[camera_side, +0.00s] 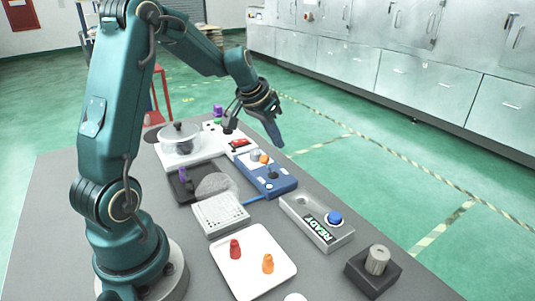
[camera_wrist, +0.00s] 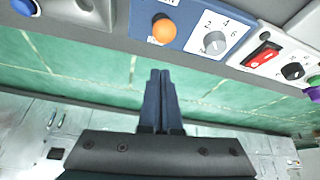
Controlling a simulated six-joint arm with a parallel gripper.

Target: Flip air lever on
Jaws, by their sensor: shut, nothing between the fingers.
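The blue control box (camera_side: 272,186) stands near the table's right edge and carries an orange ball-tipped lever (camera_side: 264,159). In the wrist view the orange ball (camera_wrist: 164,30) sits on the blue panel (camera_wrist: 196,12), beside a numbered grey dial (camera_wrist: 214,42). Part of a white label shows above the ball at the frame's top edge. I cannot tell for certain which way the lever is thrown. My gripper (camera_side: 281,146) is shut and empty, pointing down behind the box in the side view. In the wrist view its fingertips (camera_wrist: 160,72) lie below the ball in the picture, apart from it.
A white panel with a red switch (camera_side: 238,143) adjoins the box's far end. A grey READY unit with a blue button (camera_side: 334,218) stands nearer. A pot (camera_side: 181,147), a white tray (camera_side: 230,283) and a grey knob (camera_side: 377,261) share the table. Open floor lies beyond the edge.

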